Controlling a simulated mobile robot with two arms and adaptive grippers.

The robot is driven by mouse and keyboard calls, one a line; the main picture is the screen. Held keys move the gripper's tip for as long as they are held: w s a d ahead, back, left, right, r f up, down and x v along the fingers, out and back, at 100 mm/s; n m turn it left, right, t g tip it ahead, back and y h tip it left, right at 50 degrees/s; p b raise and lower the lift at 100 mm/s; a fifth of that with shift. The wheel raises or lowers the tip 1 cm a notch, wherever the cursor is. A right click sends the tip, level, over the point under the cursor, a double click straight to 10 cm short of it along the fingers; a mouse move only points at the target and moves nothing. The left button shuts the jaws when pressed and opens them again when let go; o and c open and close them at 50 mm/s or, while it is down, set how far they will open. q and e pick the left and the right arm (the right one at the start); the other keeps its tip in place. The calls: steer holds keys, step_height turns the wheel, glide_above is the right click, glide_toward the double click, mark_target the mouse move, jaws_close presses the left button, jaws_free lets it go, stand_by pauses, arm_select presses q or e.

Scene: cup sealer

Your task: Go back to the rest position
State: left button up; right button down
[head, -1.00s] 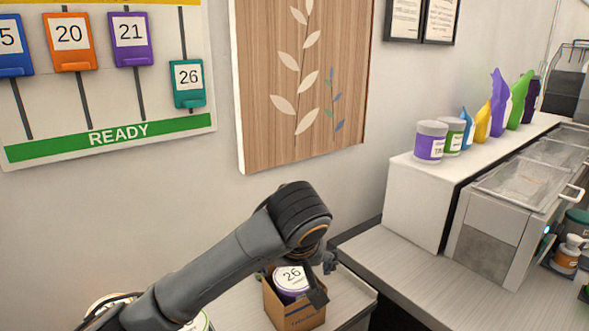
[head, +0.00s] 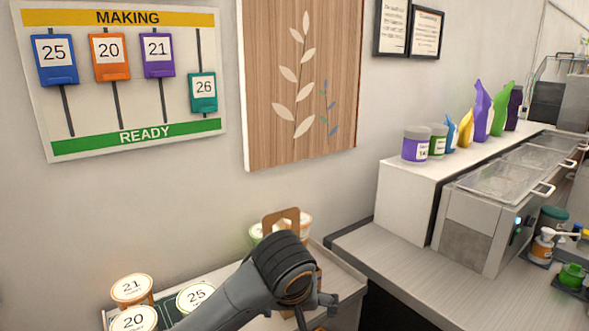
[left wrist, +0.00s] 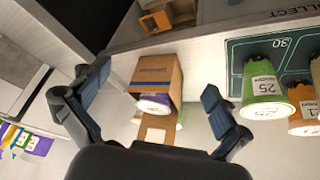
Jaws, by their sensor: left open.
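My left gripper (head: 316,308) is open and empty in front of the cardboard cup carrier. In the head view my arm hides most of the carrier; its upright handle (head: 283,214) and the tops of a green cup (head: 256,233) and an orange cup (head: 303,226) show behind the arm. In the left wrist view the carrier (left wrist: 157,74) appears between the spread fingers, apart from both, with a purple-rimmed cup (left wrist: 152,104) in it. My right gripper is in neither view.
Cups 21 (head: 132,288), 25 (head: 196,297) and 20 (head: 134,319) stand left on a dark green tray, also seen in the left wrist view (left wrist: 240,62). A counter (head: 420,285) with a lidded bin unit (head: 470,228) is at right. A number board (head: 125,75) hangs behind.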

arm_select(q)
steer(key=s+a+f+m+g+h, duration=0.1)
steer(key=s+a+f, duration=0.2)
steer(key=s+f, duration=0.4)
steer(key=s+a+f+h, duration=0.1)
steer(key=s+a+f, duration=0.25)
steer(key=f, duration=0.45)
steer(key=s+a+f+y, duration=0.2)
steer(key=s+a+f, duration=0.2)
steer(key=s+a, duration=0.45)
steer(key=s+a+f+y, duration=0.1)
steer(key=s+a+f, duration=0.3)
steer(key=s+a, duration=0.45)
step_height(320, 180, down, 28)
steer(key=s+d+g+b, duration=0.1)
steer(key=s+d+g, duration=0.1)
steer(key=s, duration=0.1)
steer(key=s+a+f+g+b, duration=0.1)
steer(key=s+a+f, duration=0.1)
steer(key=s+f, duration=1.4)
steer(key=shift+a+f+m, duration=0.2)
steer(key=shift+a+m, duration=0.2)
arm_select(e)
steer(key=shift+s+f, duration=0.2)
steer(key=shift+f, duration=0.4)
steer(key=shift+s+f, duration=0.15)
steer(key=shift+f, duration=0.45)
